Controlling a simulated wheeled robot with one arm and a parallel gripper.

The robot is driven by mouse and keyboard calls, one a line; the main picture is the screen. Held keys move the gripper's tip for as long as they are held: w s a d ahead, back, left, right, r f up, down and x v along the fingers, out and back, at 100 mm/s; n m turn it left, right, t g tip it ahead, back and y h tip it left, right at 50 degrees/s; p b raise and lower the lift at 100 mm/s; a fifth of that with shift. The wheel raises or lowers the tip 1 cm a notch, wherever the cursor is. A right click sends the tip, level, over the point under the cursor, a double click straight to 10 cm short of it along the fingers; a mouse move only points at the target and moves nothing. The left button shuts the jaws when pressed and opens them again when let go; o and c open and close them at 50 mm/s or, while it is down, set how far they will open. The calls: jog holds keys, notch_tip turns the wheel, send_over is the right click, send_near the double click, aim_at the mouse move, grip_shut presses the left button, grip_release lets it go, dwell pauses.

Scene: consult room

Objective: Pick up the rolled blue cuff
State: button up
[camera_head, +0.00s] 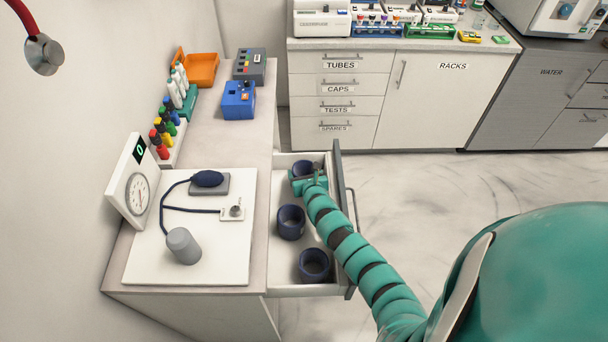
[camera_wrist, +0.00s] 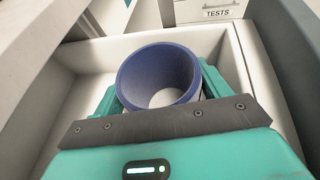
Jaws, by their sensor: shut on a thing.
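Three rolled blue cuffs sit in the open drawer (camera_head: 282,262) at the right of the desk. My gripper (camera_head: 307,183) reaches down into the far end of the drawer. It is shut on the far cuff (camera_head: 302,169), which also shows between the teal fingers in the wrist view (camera_wrist: 160,75). That cuff is upright with its hollow facing up, and its lower part is hidden by my gripper. Whether it touches the drawer floor I cannot tell. A middle cuff (camera_head: 291,222) and a near cuff (camera_head: 314,265) stand free in the drawer.
The drawer front (camera_head: 341,215) and walls surround my gripper closely. Bottles, a blue box (camera_head: 238,100) and an orange bin (camera_head: 203,70) stand farther back.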

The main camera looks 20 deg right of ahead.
notch_tip(320, 180, up, 22)
jog(key=p, duration=1)
dwell(1.8)
jog(key=shift+a, duration=0.1)
